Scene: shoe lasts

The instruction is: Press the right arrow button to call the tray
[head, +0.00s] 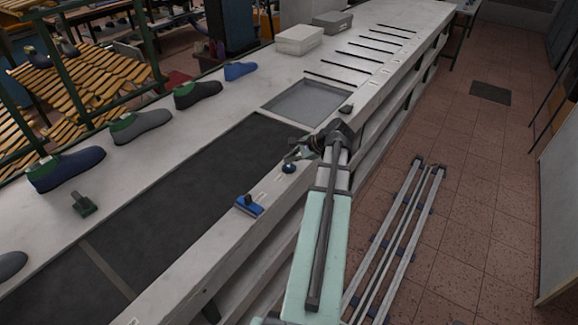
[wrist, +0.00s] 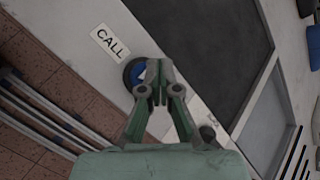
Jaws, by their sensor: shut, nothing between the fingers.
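A round blue button with a dark ring (wrist: 132,73) sits on the pale counter edge beside a white label reading CALL (wrist: 108,44). In the head view it is the small blue disc (head: 289,168) just below my gripper (head: 301,152). In the wrist view my gripper (wrist: 155,98) is shut and empty, its fingertips covering the right part of the button. A small light mark shows on the button, but the arrow's direction is not clear. I cannot tell whether the fingertips touch it. A shallow grey tray-like panel (head: 306,102) lies beyond the dark belt.
The dark belt (head: 190,190) runs along the counter. Several shoe lasts, such as a blue one (head: 66,169), line the far side. Grey boxes (head: 298,39) stand at the back.

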